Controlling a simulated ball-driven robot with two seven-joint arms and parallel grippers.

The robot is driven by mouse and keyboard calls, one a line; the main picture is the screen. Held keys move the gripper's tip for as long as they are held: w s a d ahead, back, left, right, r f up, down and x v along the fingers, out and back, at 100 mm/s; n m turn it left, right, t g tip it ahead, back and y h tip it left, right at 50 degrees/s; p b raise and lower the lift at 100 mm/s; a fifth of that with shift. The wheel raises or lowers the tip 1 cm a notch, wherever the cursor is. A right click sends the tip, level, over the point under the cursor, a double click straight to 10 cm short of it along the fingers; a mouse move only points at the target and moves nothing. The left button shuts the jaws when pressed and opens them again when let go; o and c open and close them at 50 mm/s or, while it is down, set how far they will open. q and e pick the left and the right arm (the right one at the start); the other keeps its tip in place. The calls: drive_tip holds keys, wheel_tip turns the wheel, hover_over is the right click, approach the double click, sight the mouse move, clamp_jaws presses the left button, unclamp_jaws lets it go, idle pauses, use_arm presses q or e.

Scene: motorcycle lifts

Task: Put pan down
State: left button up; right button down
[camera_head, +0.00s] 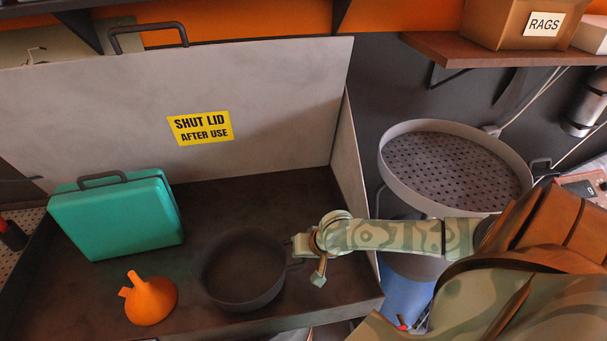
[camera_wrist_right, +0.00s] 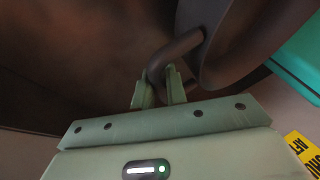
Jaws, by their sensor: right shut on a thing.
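The dark pan (camera_head: 243,269) is upright inside the open grey metal bin (camera_head: 330,308), towards its front. My right gripper (camera_head: 297,246) reaches in from the right and is shut on the pan's handle at its right side. In the right wrist view, the two fingers (camera_wrist_right: 164,88) close around the curved handle (camera_wrist_right: 176,52), and the pan's side (camera_wrist_right: 237,40) shows at the upper right. I cannot tell whether the pan's base touches the bin floor or hangs just above it. My left gripper is not in view.
A teal case (camera_head: 118,216) stands in the bin at left. An orange funnel (camera_head: 150,298) lies just left of the pan. The raised lid (camera_head: 270,90) stands behind. A round perforated basin (camera_head: 455,168) is right of the bin. Bin floor behind the pan is clear.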

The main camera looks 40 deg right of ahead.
drive_tip(key=shift+w+d+f, duration=0.2)
drive_tip(key=shift+w+f, duration=0.05)
drive_tip(key=shift+f, duration=0.05)
wheel_tip(320, 180, down, 4)
drive_tip(key=shift+w+d+r+b, duration=0.15)
drive_tip(key=shift+r+b, duration=0.1)
drive_tip(key=shift+b, duration=0.35)
drive_tip(key=c, duration=1.4)
unclamp_jaws()
drive_tip(key=p+v, duration=0.3)
drive_tip(key=v, duration=0.9)
drive_tip(key=shift+p, duration=0.3)
